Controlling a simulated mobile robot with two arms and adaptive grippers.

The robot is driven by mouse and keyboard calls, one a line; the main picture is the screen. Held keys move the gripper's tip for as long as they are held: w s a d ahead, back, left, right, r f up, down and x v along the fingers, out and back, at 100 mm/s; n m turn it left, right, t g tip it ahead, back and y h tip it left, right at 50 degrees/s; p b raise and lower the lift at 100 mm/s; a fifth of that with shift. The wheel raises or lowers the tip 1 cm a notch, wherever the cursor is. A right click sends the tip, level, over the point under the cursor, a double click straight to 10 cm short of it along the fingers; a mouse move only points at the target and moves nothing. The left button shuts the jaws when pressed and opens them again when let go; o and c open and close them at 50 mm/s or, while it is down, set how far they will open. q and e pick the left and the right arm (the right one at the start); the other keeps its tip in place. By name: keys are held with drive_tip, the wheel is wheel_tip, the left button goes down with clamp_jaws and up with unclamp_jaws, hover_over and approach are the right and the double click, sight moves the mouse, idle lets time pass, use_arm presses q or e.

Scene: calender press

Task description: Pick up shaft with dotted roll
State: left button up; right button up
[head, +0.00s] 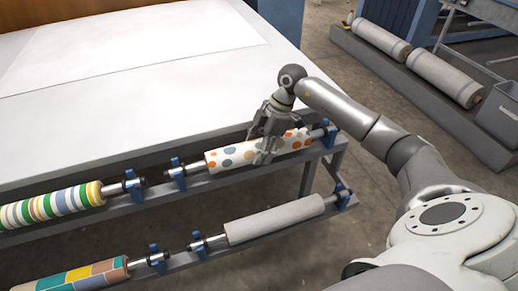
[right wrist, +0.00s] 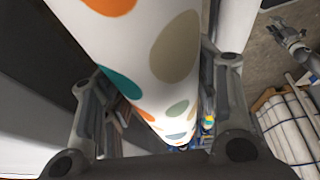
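The shaft with the dotted roll (head: 225,158) is white with orange, blue-grey and beige dots. It lies level in blue holders on the upper rail of the rack, and its bare shaft end (head: 318,133) shows at the right. My right gripper (head: 266,152) points down over the roll, right of its middle, with fingers on both sides. In the right wrist view, the roll (right wrist: 170,60) runs between the two fingers (right wrist: 158,85). The fingers lie close to its sides; whether they press on it cannot be told.
A striped roll (head: 50,207) lies left on the same rail. A grey roll (head: 275,219) and a colour-block roll (head: 75,278) lie on the lower rail. A white table (head: 130,110) stands behind. Wrapped rolls (head: 443,77) lie on a far platform.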

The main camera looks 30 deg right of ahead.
drive_tip(key=c, duration=0.5)
drive_tip(key=shift+w+r, duration=0.1)
drive_tip(key=shift+r, duration=0.05)
drive_tip(key=shift+c, duration=0.2)
drive_tip(key=shift+r, duration=0.55)
drive_tip(key=s+a+r+b, duration=0.2)
drive_tip(key=s+a+r, duration=0.7)
drive_tip(key=a+r, duration=0.1)
drive_tip(key=shift+s+a+r, duration=0.2)
drive_tip(key=shift+a+r, duration=0.05)
drive_tip(key=shift+r, duration=0.6)
